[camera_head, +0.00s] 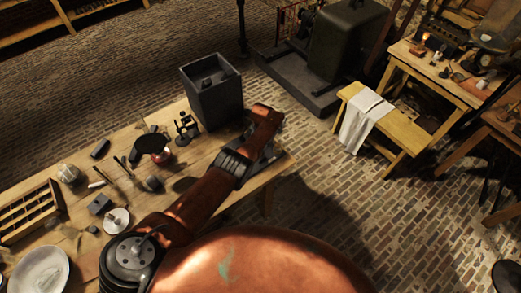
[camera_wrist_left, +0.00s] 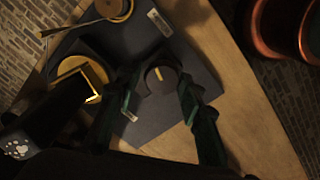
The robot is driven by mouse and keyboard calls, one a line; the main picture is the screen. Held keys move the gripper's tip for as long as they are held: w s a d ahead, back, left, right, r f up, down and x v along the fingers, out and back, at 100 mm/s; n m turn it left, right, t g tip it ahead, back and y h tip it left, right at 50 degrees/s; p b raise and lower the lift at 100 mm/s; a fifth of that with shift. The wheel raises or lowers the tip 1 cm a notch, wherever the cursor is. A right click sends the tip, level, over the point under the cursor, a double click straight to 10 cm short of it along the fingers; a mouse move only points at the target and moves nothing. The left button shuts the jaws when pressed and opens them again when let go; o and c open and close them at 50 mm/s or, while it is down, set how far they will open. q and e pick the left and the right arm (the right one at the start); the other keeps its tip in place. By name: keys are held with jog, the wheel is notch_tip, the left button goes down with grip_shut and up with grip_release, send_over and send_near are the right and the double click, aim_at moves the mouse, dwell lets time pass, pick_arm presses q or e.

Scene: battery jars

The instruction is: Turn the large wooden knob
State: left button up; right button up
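A round dark knob (camera_wrist_left: 160,80) with a yellow pointer mark sits on a dark panel (camera_wrist_left: 155,122) in the left wrist view. The pointer runs roughly up the picture. My left gripper (camera_wrist_left: 158,90) has its two green fingers apart, one on each side of the knob. Whether they touch it cannot be told. In the head view my copper-coloured left arm reaches to the table's right end, and its left gripper (camera_head: 268,150) mostly hides the panel and knob. My right gripper is in neither view.
A tall grey open box (camera_head: 212,95) stands behind the arm on the wooden table (camera_head: 75,165). Small tools, jars and a wooden compartment tray (camera_head: 28,212) fill the left side. A round brass part (camera_wrist_left: 115,8) and a yellow-ringed opening (camera_wrist_left: 82,75) lie beside the knob.

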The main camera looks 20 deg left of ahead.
pick_arm(q)
jog(key=o, duration=0.4)
jog(key=shift+c, duration=0.2)
jog(key=shift+d+r, duration=0.1)
jog(key=shift+r, duration=0.55)
notch_tip(320, 180, up, 11)
jog(key=shift+f, duration=0.15)
